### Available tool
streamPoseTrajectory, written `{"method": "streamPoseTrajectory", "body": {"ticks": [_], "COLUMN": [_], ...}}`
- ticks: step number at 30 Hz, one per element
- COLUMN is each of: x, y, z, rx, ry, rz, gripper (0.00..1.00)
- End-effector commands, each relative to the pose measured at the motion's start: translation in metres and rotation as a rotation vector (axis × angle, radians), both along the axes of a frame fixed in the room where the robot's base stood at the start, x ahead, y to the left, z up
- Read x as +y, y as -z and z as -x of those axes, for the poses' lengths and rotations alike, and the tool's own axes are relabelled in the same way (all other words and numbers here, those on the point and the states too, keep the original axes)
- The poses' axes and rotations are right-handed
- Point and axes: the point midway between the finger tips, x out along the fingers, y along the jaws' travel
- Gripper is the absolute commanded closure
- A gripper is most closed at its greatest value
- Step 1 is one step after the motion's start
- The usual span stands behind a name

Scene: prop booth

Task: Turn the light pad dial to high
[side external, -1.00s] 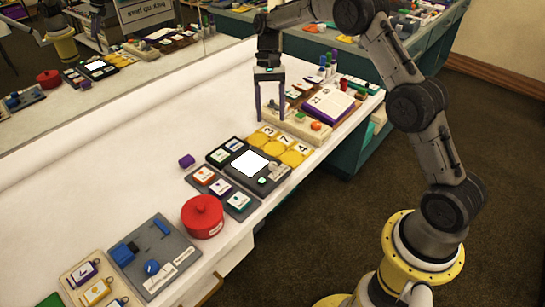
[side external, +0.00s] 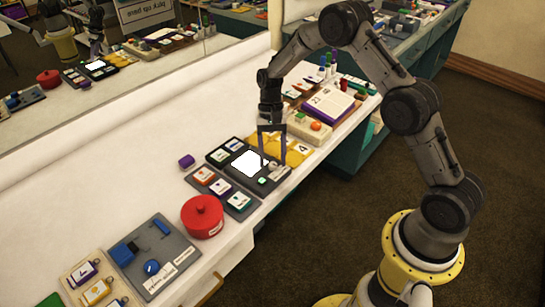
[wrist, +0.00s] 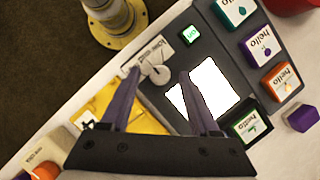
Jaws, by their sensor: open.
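The light pad (side external: 234,171) is a dark grey board with a glowing white square panel (side external: 249,163), also lit in the wrist view (wrist: 204,92). Its dial (wrist: 160,74) is a small pale grey round knob beside a pale label (wrist: 155,49); the label's writing is small, and I cannot tell the dial's setting. A small green lit button (wrist: 191,34) sits near it. My gripper (side external: 272,164) is open, pointing down over the dial's corner. In the wrist view its fingertips (wrist: 160,73) lie on either side of the dial; how far above it they are is unclear.
Coloured cards (side external: 221,187) on a grey tray lie in front. A red pot (side external: 202,216) stands to the left, and a purple block (side external: 187,161) behind the cards. White table is clear behind.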

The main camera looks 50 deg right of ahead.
Motion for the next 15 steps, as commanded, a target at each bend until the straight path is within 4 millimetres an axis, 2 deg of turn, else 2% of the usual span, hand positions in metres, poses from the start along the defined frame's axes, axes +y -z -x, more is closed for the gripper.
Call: {"method": "streamPoseTrajectory", "body": {"ticks": [7,15], "x": [0.0004,0.0002], "y": [0.0007,0.0003], "z": [0.0003,0.0002], "rx": [0.001,0.001], "ry": [0.0,0.0], "rz": [-0.001,-0.001], "gripper": [0.38,0.87]}}
